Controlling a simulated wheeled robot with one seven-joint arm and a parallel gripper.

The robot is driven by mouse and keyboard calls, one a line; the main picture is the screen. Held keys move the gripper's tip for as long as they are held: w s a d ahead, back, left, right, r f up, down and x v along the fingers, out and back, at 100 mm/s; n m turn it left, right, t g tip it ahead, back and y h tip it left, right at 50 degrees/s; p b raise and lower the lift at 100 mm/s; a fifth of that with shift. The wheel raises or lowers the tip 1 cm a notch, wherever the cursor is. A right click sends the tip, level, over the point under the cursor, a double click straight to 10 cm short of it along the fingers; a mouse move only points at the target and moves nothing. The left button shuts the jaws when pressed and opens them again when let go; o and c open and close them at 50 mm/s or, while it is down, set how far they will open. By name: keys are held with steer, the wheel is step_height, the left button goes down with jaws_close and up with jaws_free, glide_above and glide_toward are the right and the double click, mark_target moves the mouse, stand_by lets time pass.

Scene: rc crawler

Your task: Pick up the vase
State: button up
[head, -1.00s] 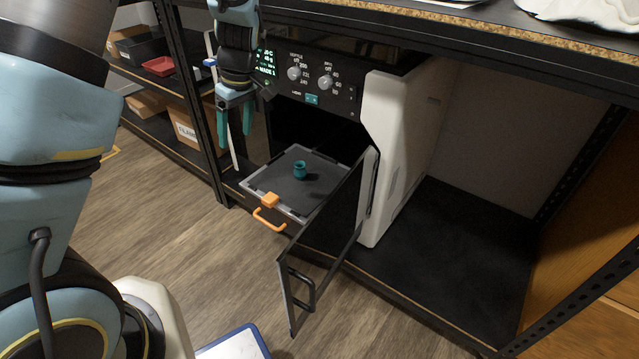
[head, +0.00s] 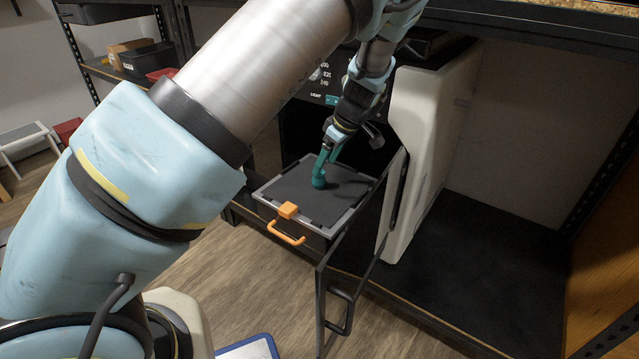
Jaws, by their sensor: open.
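The small teal vase (head: 318,181) stands on the dark plate of the pulled-out printer tray (head: 262,196), which has an orange handle. My gripper (head: 321,172) has teal fingers and reaches down to the vase from above and slightly right. The fingers overlap the vase in the picture, and their like colour hides part of it. The jaws are open. I cannot tell whether the fingers touch the vase or stand around it.
The printer's glass door (head: 322,300) hangs open in front, right of the tray. The white printer side wall (head: 420,150) rises to the right. The black shelf floor at right is clear.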

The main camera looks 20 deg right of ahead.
mark_target(319, 179)
steer(key=b+x, duration=0.1)
steer(key=x, duration=0.5)
steer(key=shift+a+f+b, duration=0.2)
steer(key=shift+b, duration=0.15)
jaws_close()
stand_by(0.3)
